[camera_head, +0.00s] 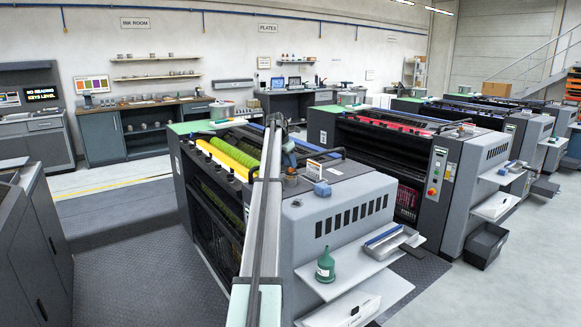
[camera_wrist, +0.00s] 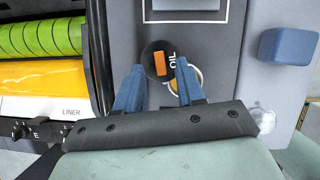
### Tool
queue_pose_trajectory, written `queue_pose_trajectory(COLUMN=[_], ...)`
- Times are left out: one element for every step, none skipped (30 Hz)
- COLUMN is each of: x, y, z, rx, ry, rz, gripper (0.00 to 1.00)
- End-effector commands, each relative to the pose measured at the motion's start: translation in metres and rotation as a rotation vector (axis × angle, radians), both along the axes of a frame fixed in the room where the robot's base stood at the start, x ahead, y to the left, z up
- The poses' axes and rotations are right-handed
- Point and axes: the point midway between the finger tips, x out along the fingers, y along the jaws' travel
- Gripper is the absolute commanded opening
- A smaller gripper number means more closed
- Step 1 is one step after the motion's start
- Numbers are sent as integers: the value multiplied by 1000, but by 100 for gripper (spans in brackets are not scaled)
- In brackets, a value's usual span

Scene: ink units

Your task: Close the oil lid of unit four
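The nearest ink unit (camera_head: 340,205) has a grey top, with a yellow roller and a green roller at its left. In the wrist view the oil lid (camera_wrist: 149,54) is a black disc with an orange tab, beside the OIL lettering. A yellowish ring of the oil opening (camera_wrist: 172,78) shows partly below and right of the disc, so the lid does not fully cover it. My gripper (camera_wrist: 160,67) is open, its blue fingers apart on either side of the disc's lower part and the ring. Contact cannot be told. My gripper also shows in the head view (camera_head: 289,155) above the unit's top.
A blue block-like part (camera_wrist: 287,58) sticks up to the right, and a clear knob (camera_wrist: 262,115) lies below it. A green bottle (camera_head: 325,267) stands on the unit's side shelf. More units stand to the right. The floor at left is clear.

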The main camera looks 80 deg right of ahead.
Motion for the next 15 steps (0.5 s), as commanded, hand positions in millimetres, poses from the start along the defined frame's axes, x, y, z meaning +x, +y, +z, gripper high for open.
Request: queue_pose_trajectory(x=[-1,-2,-3,-3,-4,-4,-4,-5,-5,-5,-5,-5,-5,-5,-5], y=[-2,-3,-4,-5,-5,-6,-6,-7,-7,-7,-7,-8,-8,-8,-8], z=[-6,-9,-12,-14,-16,-18,-19,-20,-21,-21,-22,-22,-22,-22,-22], rx=[1,1,1,1,1,1,0,0,0,0,0,0,0,0,0], ry=[0,0,0,0,-1,-1,0,0,0,0,0,0,0,0,0], rz=[0,0,0,0,0,0,0,0,0,-1,-1,0,-1,-1,-1], gripper=[38,38,38,38,38,38,38,38,38,38,38,38,38,38,38])
